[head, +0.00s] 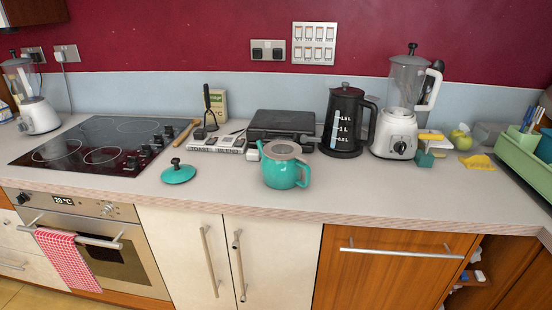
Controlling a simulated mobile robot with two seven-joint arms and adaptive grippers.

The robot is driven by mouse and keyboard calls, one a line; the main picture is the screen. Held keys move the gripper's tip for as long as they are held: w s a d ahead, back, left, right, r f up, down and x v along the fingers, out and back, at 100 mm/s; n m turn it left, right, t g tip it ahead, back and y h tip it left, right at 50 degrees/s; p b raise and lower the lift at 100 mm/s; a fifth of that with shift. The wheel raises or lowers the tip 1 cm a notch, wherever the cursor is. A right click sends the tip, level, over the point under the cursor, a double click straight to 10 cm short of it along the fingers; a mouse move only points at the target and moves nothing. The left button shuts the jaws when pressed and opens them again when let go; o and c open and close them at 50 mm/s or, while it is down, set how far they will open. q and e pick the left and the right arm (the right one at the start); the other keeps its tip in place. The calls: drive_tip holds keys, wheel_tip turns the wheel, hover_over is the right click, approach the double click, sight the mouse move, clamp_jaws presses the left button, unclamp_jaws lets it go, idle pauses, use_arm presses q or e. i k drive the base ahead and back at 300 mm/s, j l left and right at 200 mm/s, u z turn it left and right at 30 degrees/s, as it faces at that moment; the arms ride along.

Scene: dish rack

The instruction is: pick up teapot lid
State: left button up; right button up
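The teapot lid (179,173) is a teal disc with a dark knob on top. In the head view it lies on the light countertop, right of the black hob and near the counter's front. The teal teapot (283,169) stands upright to the right of the lid and apart from it. Its top has no lid on it, and its handle points right. Neither of my grippers is in view.
The black hob (75,158) is left of the lid. A wooden-handled utensil (186,132) lies behind the lid. Behind the teapot stand a black toaster-like appliance (281,122), a black kettle (343,122) and a blender (398,125). The counter in front is clear.

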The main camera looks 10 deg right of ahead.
sight(177, 174)
drive_tip(key=z, duration=0.45)
drive_tip(key=j+z, duration=0.4)
drive_tip(key=k+j+z, duration=0.1)
drive_tip(key=j+z, duration=0.3)
drive_tip(key=k+j+z, duration=0.1)
drive_tip(key=j, duration=0.25)
drive_tip(key=j+z, duration=0.1)
drive_tip(key=j, duration=0.2)
drive_tip(key=k+j+z, duration=0.1)
drive_tip(key=j, duration=0.2)
drive_tip(key=k, duration=0.05)
